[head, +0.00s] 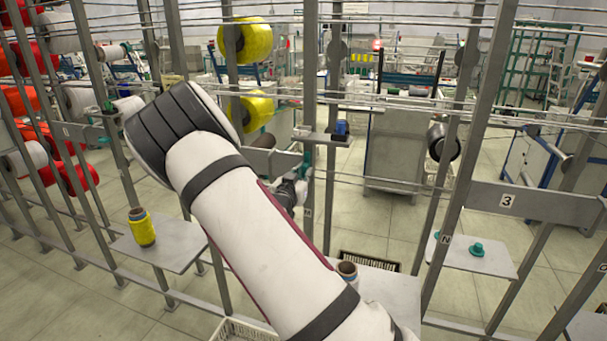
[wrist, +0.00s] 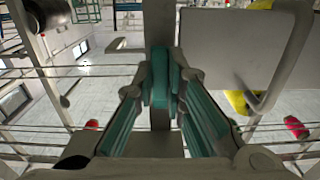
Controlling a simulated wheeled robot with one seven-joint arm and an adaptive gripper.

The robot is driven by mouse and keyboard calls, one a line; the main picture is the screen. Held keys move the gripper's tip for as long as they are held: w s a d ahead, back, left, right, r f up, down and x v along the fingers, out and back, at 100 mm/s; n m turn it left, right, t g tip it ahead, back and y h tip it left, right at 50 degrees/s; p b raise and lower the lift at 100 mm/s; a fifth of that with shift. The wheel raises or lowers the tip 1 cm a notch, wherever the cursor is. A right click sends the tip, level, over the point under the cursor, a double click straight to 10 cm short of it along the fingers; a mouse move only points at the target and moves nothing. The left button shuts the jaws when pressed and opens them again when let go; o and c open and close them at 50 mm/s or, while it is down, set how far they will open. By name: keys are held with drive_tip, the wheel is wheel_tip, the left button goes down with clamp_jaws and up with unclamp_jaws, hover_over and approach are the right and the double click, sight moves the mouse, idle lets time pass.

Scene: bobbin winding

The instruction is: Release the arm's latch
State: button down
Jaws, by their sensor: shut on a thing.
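My gripper (wrist: 163,85) is shut on a small teal latch (wrist: 159,62), which stands upright between the fingertips in the wrist view. A grey post or bar runs behind it. In the head view my white arm crosses the middle, and my gripper (head: 290,192) shows only partly beyond it. The teal latch (head: 306,164) shows there beside a rack post, just above the gripper. The arm that the latch belongs to is mostly hidden, so I cannot tell its position.
A yellow bobbin (head: 142,228) stands on the left shelf. A dark-topped bobbin (head: 347,270) stands on the middle shelf (head: 390,292), partly behind my arm. Teal pieces (head: 476,249) lie on the right shelf. Upright posts and thin horizontal rods surround the gripper.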

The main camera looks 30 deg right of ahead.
drive_tip(key=shift+f, duration=0.1)
drive_tip(key=c, duration=1.6)
unclamp_jaws()
drive_tip(key=shift+c, duration=0.2)
drive_tip(key=v, duration=1.2)
